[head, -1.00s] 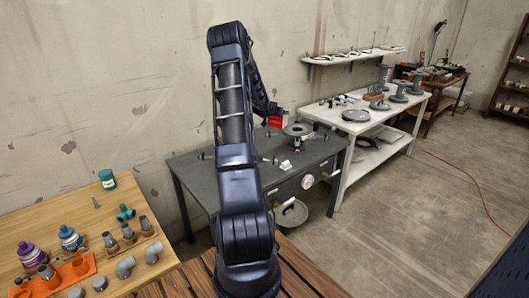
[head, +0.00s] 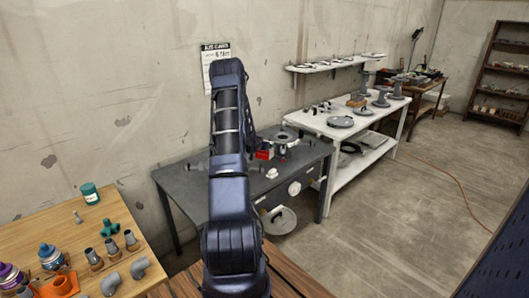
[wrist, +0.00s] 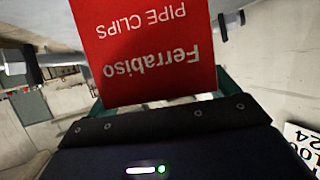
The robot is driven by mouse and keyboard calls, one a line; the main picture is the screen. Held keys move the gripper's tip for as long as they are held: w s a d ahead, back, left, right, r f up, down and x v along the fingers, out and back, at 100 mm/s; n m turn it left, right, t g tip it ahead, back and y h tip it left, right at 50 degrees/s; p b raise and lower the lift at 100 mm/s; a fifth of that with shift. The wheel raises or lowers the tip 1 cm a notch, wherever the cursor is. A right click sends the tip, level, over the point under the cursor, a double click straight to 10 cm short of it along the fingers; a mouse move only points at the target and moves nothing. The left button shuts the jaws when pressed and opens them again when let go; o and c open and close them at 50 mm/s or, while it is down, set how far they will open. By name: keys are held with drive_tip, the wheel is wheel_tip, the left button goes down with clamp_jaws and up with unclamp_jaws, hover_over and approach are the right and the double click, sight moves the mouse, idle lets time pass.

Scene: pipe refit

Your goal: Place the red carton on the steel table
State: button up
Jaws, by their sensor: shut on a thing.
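The red carton (head: 264,155) shows in the head view just right of my arm, over the far part of the dark grey steel table (head: 190,190). I cannot tell whether it touches the tabletop. In the wrist view the carton (wrist: 145,55) fills the upper middle, its "Ferrabiso PIPE CLIPS" print upside down. My gripper (wrist: 160,98) is shut on it, with the greenish fingers partly showing on both sides. In the head view my arm hides the gripper and part of the table.
A grey flanged part (head: 283,137) stands close right of the carton, and a small white item (head: 272,173) lies nearer. A white table (head: 335,128) with pipe parts is at right. A wooden table (head: 60,225) with fittings and bottles is at lower left. A calendar (head: 213,62) hangs behind.

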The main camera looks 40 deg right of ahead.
sight(260, 151)
drive_tip(key=shift+f, duration=2.15)
drive_tip(key=o, duration=1)
drive_tip(key=shift+f, duration=0.15)
drive_tip(key=shift+v, duration=3.8)
